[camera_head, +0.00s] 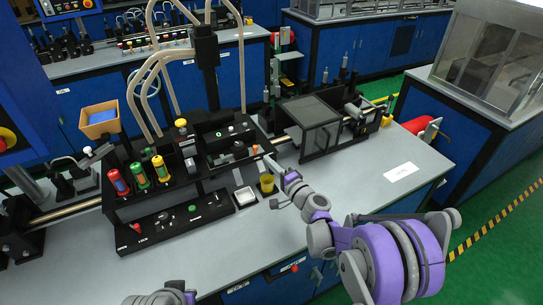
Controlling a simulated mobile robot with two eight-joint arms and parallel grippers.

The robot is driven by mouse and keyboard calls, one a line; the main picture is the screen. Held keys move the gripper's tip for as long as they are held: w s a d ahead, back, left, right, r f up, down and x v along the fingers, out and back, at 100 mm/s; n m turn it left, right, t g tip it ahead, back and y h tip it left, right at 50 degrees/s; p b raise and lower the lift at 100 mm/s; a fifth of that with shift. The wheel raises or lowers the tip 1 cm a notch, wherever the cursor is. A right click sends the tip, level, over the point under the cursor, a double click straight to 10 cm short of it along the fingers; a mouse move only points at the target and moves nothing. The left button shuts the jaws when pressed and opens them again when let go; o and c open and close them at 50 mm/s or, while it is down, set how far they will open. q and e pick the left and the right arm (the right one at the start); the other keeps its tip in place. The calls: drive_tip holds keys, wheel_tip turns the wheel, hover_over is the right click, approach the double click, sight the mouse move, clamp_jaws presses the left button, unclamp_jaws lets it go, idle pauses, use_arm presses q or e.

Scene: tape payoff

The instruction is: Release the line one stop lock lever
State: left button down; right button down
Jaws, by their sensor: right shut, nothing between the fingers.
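A small orange-red piece (255,149) stands on the black machine at the middle of the bench; it may be the stop lock lever, but I cannot read any label. A red knob (136,227) also sits on the low black control panel (180,222) at the front left. My right gripper (268,161) is shut and empty, pointing at the machine just below the orange-red piece. I cannot tell whether it touches it.
A yellow cup (266,184) and a white square tray (245,197) stand close to my right gripper. Red, green and yellow cylinders (139,175) stand on the machine at left. A clear-sided guard box (312,127) is to the right. The bench's right front is mostly clear.

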drive_tip(key=shift+s+a, duration=0.3)
drive_tip(key=shift+s, duration=0.35)
drive_tip(key=shift+s+a, duration=0.3)
drive_tip(key=shift+s, duration=0.4)
drive_tip(key=shift+s+a, duration=0.3)
drive_tip(key=shift+s, duration=0.35)
drive_tip(key=s+r+n+g, duration=0.3)
drive_tip(key=s+n, duration=0.2)
drive_tip(key=s, duration=0.3)
drive_tip(key=s+d+f+n+g+h, duration=0.2)
drive_tip(key=s+d, duration=0.3)
drive_tip(key=s, duration=0.4)
drive_tip(key=s+d+f+n+g+h, duration=0.2)
drive_tip(key=s+d, duration=0.4)
drive_tip(key=s, duration=0.3)
drive_tip(key=s+d+f+n+g+h, duration=0.1)
drive_tip(key=s+d+f+g+h, duration=0.1)
drive_tip(key=s+d+h, duration=0.3)
drive_tip(key=s+f, duration=0.1)
drive_tip(key=s, duration=0.3)
drive_tip(key=shift+d+f+n+g+h, duration=0.2)
drive_tip(key=shift+f+n+g+h, duration=0.1)
drive_tip(key=shift+n+g, duration=0.1)
drive_tip(key=c, duration=1.6)
unclamp_jaws()
